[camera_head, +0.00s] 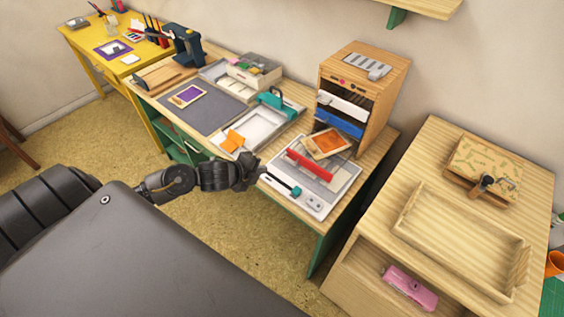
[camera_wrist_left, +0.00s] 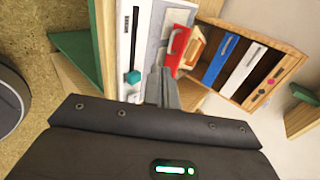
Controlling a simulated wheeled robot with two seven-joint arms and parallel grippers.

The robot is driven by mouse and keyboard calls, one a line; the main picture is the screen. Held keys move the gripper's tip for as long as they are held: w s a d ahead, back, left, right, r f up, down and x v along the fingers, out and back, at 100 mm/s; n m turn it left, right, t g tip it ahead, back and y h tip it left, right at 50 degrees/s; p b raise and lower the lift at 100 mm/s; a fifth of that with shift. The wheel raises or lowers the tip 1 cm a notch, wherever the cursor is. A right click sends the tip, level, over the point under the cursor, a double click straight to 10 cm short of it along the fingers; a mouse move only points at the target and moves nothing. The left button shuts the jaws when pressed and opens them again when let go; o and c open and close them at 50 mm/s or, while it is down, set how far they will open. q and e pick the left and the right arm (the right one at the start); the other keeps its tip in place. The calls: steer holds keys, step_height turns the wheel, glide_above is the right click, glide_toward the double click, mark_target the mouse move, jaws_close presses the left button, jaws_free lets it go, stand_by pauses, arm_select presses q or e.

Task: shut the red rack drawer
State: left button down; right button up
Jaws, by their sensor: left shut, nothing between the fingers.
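The wooden rack (camera_head: 391,88) stands at the back of the desk with a white drawer (camera_head: 343,105) and a blue drawer (camera_head: 338,124) in it. The red drawer front (camera_head: 310,165) stands well out from the rack, low over the desk. A wood-framed orange pad (camera_head: 326,143) shows between it and the rack. In the left wrist view the red front (camera_wrist_left: 178,46) with its handle is just beyond my fingers. My left gripper (camera_head: 258,171) is shut and empty, left of the red front and apart from it in the head view. My right gripper is out of view.
A white-grey board with a teal slider (camera_head: 296,192) lies under and in front of the red front. A white tray (camera_head: 285,126) with a teal handle is to the left. A side table with an empty wooden tray (camera_head: 412,244) stands at the right.

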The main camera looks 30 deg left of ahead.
arm_select(q)
steer(key=p+x, duration=0.1)
steer(key=x, duration=0.7)
steer(key=shift+w+d, duration=0.1)
steer(key=shift+w, duration=0.2)
steer(key=shift+w+d+f+p, duration=0.15)
steer(key=shift+w+p, duration=0.1)
steer(key=shift+w, duration=0.3)
steer(key=shift+w+f+p, duration=0.1)
steer(key=shift+w+p, duration=0.1)
steer(key=shift+w, duration=0.4)
steer(key=shift+w+d+f, duration=0.1)
steer(key=shift+w+f, duration=0.15)
steer(key=shift+w, duration=0.4)
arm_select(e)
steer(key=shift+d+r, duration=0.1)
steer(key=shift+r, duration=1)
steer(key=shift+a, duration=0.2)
